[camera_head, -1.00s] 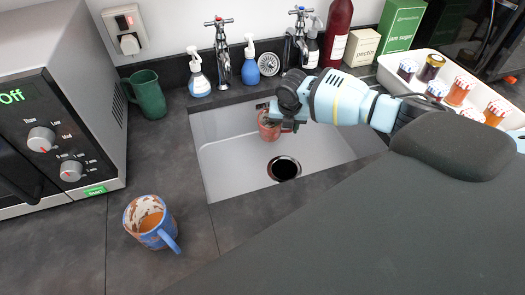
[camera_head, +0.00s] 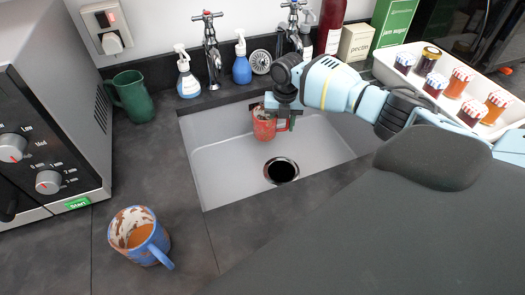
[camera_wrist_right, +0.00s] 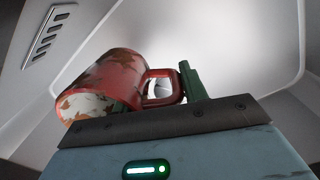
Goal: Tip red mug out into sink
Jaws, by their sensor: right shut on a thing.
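The red mug (camera_head: 264,126) is in my right gripper (camera_head: 284,113), over the back part of the sink (camera_head: 225,165), behind the drain hole. In the right wrist view the mug (camera_wrist_right: 112,82) lies tilted, with brown stains on its red side and a whitish, brown-stained end at the lower left. Its handle (camera_wrist_right: 163,87) points to the right, at the green finger of the gripper (camera_wrist_right: 188,82). My right gripper is shut on the mug. I cannot tell whether liquid is inside or running out. My left gripper is not in view.
A blue mug (camera_head: 158,249) with brown contents stands on the counter left of the sink. A green mug (camera_head: 134,97) stands behind it. Taps (camera_head: 211,55) and soap bottles (camera_head: 187,77) line the back edge. A white tray (camera_head: 402,83) of jars is at right, a microwave (camera_head: 60,90) at left.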

